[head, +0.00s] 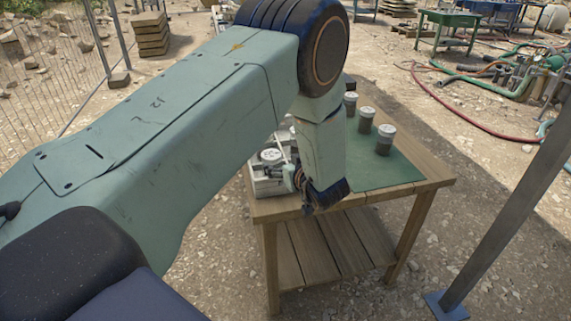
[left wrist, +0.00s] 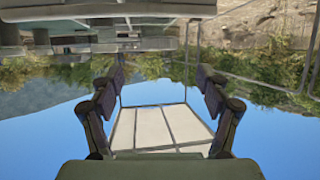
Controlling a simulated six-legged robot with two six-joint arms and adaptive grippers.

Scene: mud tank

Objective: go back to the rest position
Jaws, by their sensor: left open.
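My left arm crosses the head view from the left, bends at a dark elbow and drops to a wrist in front of the wooden table's near edge. In the left wrist view my left gripper (left wrist: 160,88) shows two dark fingers spread wide with nothing between them, so it is open and empty. In the head view its fingers are mostly hidden by the wrist. My right gripper is in neither view.
A wooden table (head: 436,183) carries a green mat (head: 398,168), several lidded dark jars (head: 385,139) and a pale boxy device (head: 268,178) beside my wrist. A slanted metal post (head: 515,200) stands at right. Hoses (head: 460,78) lie behind on gravel.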

